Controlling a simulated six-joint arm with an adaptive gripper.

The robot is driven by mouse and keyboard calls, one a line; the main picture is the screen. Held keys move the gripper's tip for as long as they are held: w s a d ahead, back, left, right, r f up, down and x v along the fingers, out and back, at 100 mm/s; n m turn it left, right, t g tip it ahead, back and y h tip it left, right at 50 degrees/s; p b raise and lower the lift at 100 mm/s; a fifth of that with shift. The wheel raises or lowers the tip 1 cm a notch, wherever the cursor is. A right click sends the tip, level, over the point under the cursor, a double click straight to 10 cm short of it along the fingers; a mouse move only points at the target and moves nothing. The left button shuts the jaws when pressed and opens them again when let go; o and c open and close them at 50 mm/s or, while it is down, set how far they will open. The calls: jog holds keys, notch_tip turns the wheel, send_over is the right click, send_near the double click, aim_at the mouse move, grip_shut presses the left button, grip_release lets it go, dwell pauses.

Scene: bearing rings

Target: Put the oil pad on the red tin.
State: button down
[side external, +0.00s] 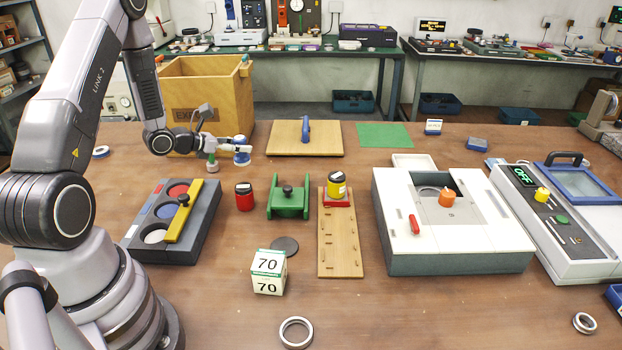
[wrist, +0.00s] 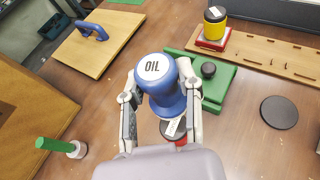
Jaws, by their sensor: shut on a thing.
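The oil pad (wrist: 156,72) is blue with a white round top marked OIL. My gripper (side external: 242,155) is shut on it and holds it upright above the table; the pad also shows in the side view (side external: 241,143). In the wrist view the fingers of my gripper (wrist: 160,95) stand on both sides of the pad. The red tin (side external: 244,202) with a dark top stands on the table, nearer the side camera than the pad and apart from it. In the wrist view the red tin (wrist: 181,142) is mostly hidden behind the pad and gripper.
A green-handled piece (side external: 211,162) stands left of the pad. A green fixture (side external: 288,205) is right of the tin, and a grey tray with a yellow bar (side external: 183,215) is left. A wooden rack (side external: 341,250) holds a yellow tin (side external: 336,186). A wooden bin (side external: 212,90) stands behind.

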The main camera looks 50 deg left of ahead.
aim_at(238, 156)
jog(key=f, duration=0.1)
jog(key=a+f, duration=0.1)
jog(key=f, duration=0.1)
jog(key=shift+f, duration=0.2)
jog(key=shift+y, duration=0.3)
jog(key=shift+f, duration=2.15)
jog(key=shift+f, duration=0.15)
jog(key=c, duration=0.7)
grip_release()
jog(key=shift+c, duration=0.2)
